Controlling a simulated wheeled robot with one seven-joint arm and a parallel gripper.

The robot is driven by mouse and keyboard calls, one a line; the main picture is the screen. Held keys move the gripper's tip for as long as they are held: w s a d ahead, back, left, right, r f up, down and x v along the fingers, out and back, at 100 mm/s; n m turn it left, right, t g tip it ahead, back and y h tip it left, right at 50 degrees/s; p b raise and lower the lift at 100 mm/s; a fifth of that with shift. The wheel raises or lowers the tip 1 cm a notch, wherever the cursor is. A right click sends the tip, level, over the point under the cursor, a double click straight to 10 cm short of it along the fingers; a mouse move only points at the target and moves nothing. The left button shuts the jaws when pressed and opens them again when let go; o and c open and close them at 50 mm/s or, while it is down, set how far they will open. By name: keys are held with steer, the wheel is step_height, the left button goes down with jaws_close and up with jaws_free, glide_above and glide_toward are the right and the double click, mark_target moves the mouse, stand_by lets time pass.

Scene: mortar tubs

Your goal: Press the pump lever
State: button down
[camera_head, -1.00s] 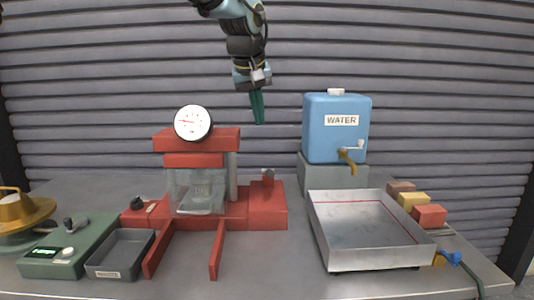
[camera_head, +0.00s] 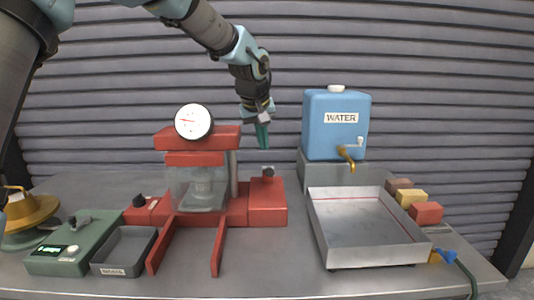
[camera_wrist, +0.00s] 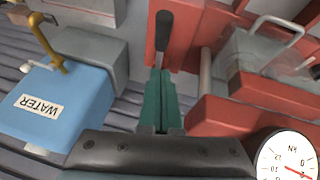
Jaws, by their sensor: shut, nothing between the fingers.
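The red press (camera_head: 197,140) stands left of centre on the table, with a round white gauge (camera_head: 194,121) on top. Its pump is the red block (camera_head: 266,205) at its right side. The pump lever (camera_head: 268,171) shows as a short dark end on top of that block; in the wrist view it is a black handle (camera_wrist: 164,28). My gripper (camera_head: 263,146), with green fingers, points down above the pump block, apart from the lever in the head view. In the wrist view its closed, empty fingertips (camera_wrist: 161,74) appear just below the handle's near end; the exact gap is unclear.
A blue water tank (camera_head: 335,138) with a brass tap stands on a grey block to the right. A metal tray (camera_head: 368,262) lies front right, beside coloured blocks (camera_head: 427,212). A green scale (camera_head: 70,250) and small grey tray (camera_head: 123,262) are at left.

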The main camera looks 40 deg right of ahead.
mark_target(269, 170)
steer(key=shift+s+f+p, duration=0.2)
steer(key=shift+s+f, duration=0.05)
steer(key=shift+f, duration=0.5)
steer(key=shift+s+f+p, duration=0.2)
steer(key=shift+f, duration=0.55)
steer(key=shift+s+f+p, duration=0.2)
steer(key=shift+s+f, duration=0.05)
steer(key=shift+f, duration=0.5)
steer(key=shift+f, duration=0.1)
